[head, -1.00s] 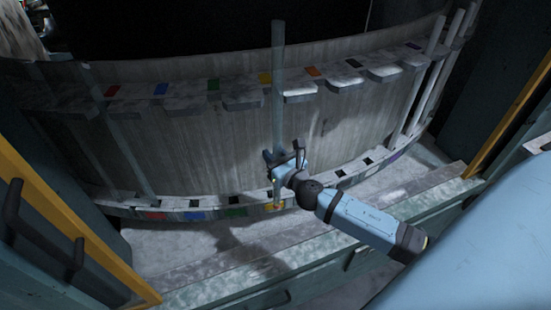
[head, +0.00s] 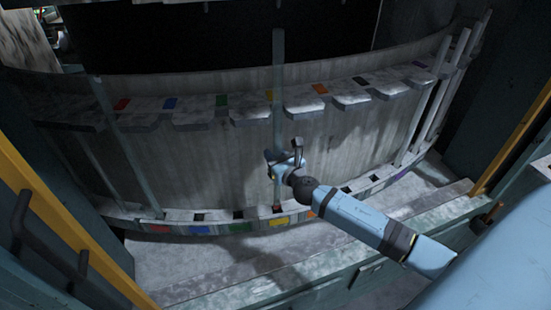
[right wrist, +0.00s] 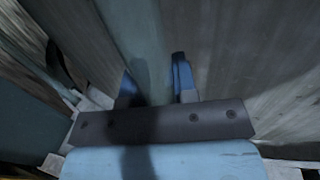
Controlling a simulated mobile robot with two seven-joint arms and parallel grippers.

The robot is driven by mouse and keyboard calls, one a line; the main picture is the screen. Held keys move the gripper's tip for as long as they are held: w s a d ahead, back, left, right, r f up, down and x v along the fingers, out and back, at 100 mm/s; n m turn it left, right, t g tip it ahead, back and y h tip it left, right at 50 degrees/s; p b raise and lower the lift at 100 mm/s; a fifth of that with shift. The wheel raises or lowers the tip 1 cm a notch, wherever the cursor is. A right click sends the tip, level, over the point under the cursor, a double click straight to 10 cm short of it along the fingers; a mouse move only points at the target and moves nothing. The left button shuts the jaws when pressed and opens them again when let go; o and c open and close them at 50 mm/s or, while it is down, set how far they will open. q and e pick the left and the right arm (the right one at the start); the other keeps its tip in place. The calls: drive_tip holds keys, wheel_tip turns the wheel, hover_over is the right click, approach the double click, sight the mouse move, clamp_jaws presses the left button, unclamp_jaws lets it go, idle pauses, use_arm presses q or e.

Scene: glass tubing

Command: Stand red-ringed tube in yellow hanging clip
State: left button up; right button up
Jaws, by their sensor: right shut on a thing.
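A long clear tube (head: 278,65) stands nearly upright in my right gripper (head: 283,158), which is shut on its lower part. Faint red shows near the tube's lower end, just above the lower rail. The yellow patch (head: 268,95) on the upper clip rail is partly behind the tube, and a yellow patch (head: 279,222) on the lower rail is just below its foot. I cannot tell whether the tube is inside the yellow clip or in front of it. In the right wrist view the tube (right wrist: 143,40) runs between the blue fingers (right wrist: 158,88). My left gripper is out of view.
The curved upper rail (head: 250,112) carries several grey clips with coloured patches. Other clear tubes stand at the left (head: 118,140) and at the right (head: 430,100). Yellow-edged frames (head: 60,235) flank both sides. A pale step (head: 220,285) lies in front.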

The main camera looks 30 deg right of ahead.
wheel_tip(320, 180, down, 7)
drive_tip(key=b, duration=0.5)
drive_tip(key=shift+r, duration=0.15)
drive_tip(key=shift+s, duration=0.1)
idle(0.4)
drive_tip(key=o, duration=1)
drive_tip(key=shift+o, duration=0.2)
drive_tip(key=shift+s, duration=0.1)
